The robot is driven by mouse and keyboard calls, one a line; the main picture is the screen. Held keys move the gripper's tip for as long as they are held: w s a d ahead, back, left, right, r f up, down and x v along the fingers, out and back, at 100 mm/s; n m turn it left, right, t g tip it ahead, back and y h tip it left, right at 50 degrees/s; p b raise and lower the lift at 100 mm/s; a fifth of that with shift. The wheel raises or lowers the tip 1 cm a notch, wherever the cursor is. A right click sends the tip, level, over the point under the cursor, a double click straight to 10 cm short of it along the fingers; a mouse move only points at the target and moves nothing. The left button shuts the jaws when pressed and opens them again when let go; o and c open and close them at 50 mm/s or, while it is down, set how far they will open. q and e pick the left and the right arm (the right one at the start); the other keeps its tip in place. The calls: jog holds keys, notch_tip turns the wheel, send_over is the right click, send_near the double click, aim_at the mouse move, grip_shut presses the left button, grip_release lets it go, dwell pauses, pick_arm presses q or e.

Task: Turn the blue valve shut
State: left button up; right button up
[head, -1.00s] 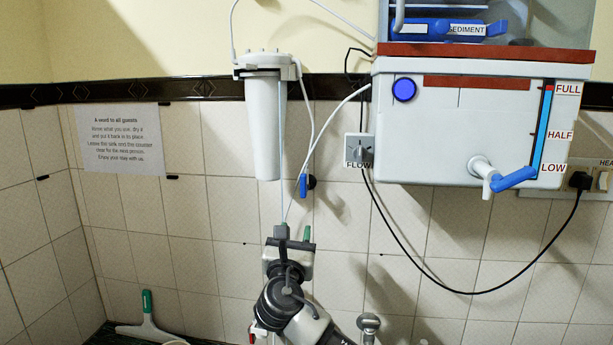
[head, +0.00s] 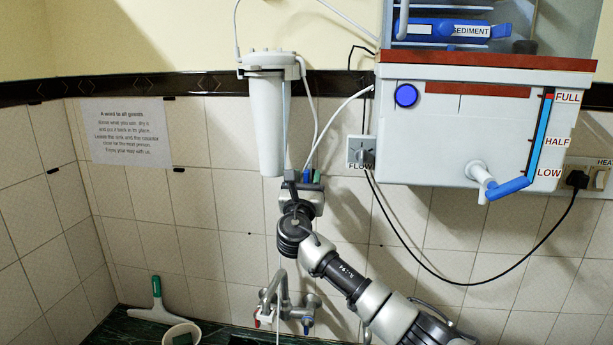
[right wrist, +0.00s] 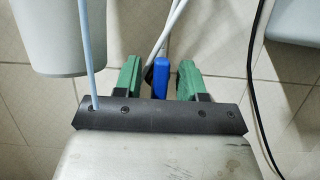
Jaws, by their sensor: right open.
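The blue valve (head: 306,178) is a small lever on the tiled wall, just right of the white filter cylinder, with white tubing beside it. In the right wrist view its blue handle (right wrist: 161,76) stands upright. My right gripper (head: 304,180) is open, and its green fingers (right wrist: 160,80) are on either side of the handle, with a visible gap at each side. I cannot tell how deep the handle sits between them. My left gripper is not in view.
The filter cylinder (head: 265,120) hangs close left of my right gripper, and a thin tube runs beside it. The white tank (head: 450,130) with a blue-handled tap (head: 507,188) is to the right. A sink faucet (head: 285,300) stands below. Black cable (head: 400,250) hangs on the wall.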

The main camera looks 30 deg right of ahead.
grip_shut()
jog(key=shift+d+f+m+h+b, duration=0.1)
jog(key=shift+f+m+h+b, duration=0.2)
jog(key=shift+m+b, duration=0.5)
jog(key=shift+s+d+f+m+g+h+b, duration=0.25)
jog(key=shift+m+g+b, duration=1.55)
jog(key=shift+m, duration=1.65)
jog(key=shift+s+d+f+m+g+h+b, duration=0.25)
jog(key=shift+m+g+b, duration=0.9)
jog(key=shift+m+b, duration=1.85)
jog(key=shift+s+d+f+m+g+h+b, duration=0.1)
jog(key=shift+d+f+m+g+h+b, duration=0.25)
jog(key=shift+m+g+b, duration=2.4)
jog(key=m+t+p, duration=0.2)
jog(key=shift+f+m+t, duration=0.1)
jog(key=shift+m+t, duration=0.2)
grip_release()
jog(key=shift+s+a, duration=0.1)
jog(key=shift+a, duration=0.05)
